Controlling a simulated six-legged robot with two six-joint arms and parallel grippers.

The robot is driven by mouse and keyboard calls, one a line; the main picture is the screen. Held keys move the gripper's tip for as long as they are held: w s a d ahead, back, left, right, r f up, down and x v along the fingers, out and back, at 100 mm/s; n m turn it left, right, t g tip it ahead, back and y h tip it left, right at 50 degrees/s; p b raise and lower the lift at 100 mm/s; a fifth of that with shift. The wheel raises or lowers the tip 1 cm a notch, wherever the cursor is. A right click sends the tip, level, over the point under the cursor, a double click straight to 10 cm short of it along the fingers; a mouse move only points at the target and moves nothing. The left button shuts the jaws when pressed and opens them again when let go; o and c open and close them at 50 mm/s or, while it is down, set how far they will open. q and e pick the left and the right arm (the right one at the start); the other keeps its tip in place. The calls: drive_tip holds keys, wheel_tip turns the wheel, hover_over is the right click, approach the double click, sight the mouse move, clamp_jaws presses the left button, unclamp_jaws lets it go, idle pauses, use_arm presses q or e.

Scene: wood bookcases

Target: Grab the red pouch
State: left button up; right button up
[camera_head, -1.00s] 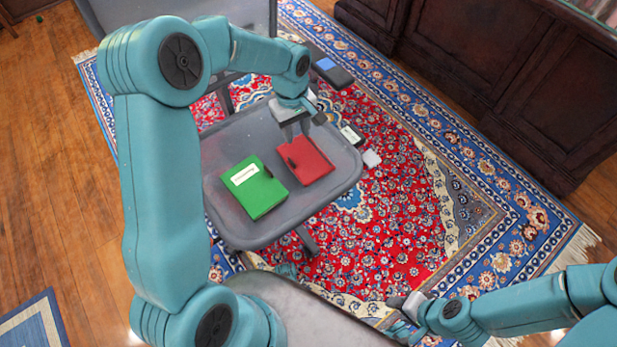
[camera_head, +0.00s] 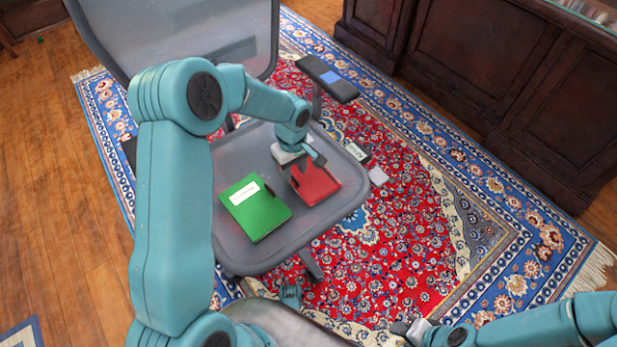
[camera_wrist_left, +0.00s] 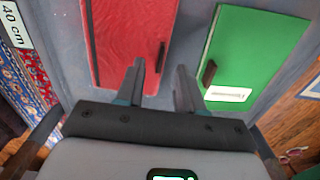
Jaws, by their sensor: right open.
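The red pouch (camera_head: 318,186) lies flat on the grey chair seat (camera_head: 234,166), with a dark clasp on one edge. My left gripper (camera_head: 300,166) is over the pouch's far left part and hides some of it. In the left wrist view, the red pouch (camera_wrist_left: 122,35) is beyond the fingers, mostly toward the left finger. The two fingers (camera_wrist_left: 159,68) are apart with nothing between them. Whether they touch the pouch cannot be told. My right gripper (camera_head: 408,330) is at the bottom edge, away from the pouch, and partly cut off.
A green pouch (camera_head: 262,218) with a white label lies left of the red one on the seat. The chair's backrest (camera_head: 190,45) rises behind, and an armrest (camera_head: 328,78) with a blue patch is at the right. Small items (camera_head: 378,176) lie beyond the seat. Dark wood cabinets stand at upper right.

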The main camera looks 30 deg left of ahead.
sight(295, 179)
use_arm(q)
wheel_tip(295, 179, down, 4)
drive_tip(key=shift+r+b, duration=0.25)
drive_tip(key=shift+b, duration=0.2)
drive_tip(key=shift+r, duration=0.1)
drive_tip(key=shift+c, duration=0.3)
clamp_jaws()
